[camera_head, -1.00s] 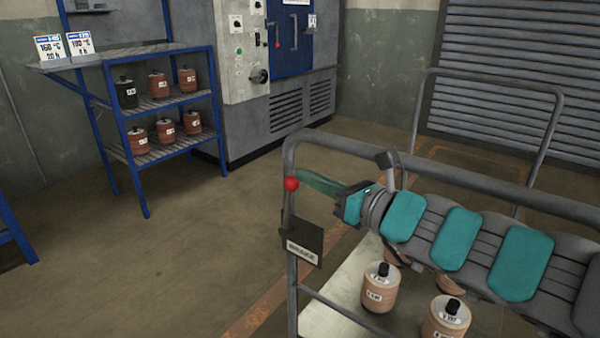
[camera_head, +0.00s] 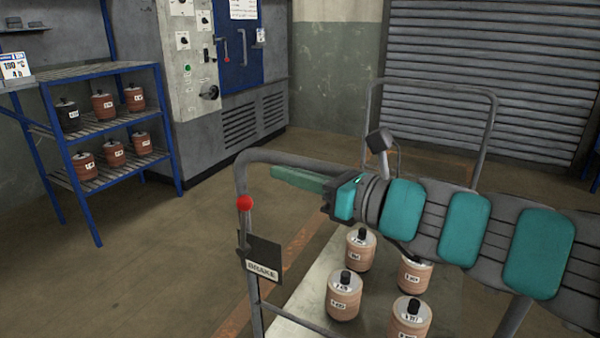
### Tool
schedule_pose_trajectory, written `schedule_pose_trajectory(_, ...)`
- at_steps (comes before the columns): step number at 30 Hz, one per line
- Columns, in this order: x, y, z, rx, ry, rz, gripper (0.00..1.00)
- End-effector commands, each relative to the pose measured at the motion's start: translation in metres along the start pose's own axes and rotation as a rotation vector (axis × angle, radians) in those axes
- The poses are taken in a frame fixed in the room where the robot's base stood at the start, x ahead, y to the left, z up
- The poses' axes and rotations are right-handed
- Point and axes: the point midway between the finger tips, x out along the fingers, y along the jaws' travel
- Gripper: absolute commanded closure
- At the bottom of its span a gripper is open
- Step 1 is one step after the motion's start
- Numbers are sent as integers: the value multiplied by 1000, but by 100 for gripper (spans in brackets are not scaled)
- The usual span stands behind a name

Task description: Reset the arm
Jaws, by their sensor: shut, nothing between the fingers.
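My arm reaches in from the right edge, dark grey with teal pads. It ends in my gripper (camera_head: 285,176), whose long green fingers point left and are shut with nothing in them. In the picture the fingers overlap the top rail of the grey trolley (camera_head: 243,215); I cannot tell whether they touch it. The arm hides part of the trolley's rail and deck.
The trolley carries several copper-coloured disc stacks (camera_head: 344,298) and a BRAKE sign (camera_head: 262,266). A blue rack (camera_head: 97,73) with more stacks stands left, beside a grey cabinet (camera_head: 232,120). A shutter (camera_head: 480,70) is behind. Floor at left is clear.

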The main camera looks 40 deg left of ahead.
Motion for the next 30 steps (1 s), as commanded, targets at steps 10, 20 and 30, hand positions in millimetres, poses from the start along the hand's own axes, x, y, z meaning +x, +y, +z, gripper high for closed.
schedule_pose_trajectory(10,-4,2,-3,-49,14,3,100)
schedule_pose_trajectory(20,-96,30,-103,-816,389,157,100)
schedule_pose_trajectory(30,-279,47,-251,-1248,938,615,100)
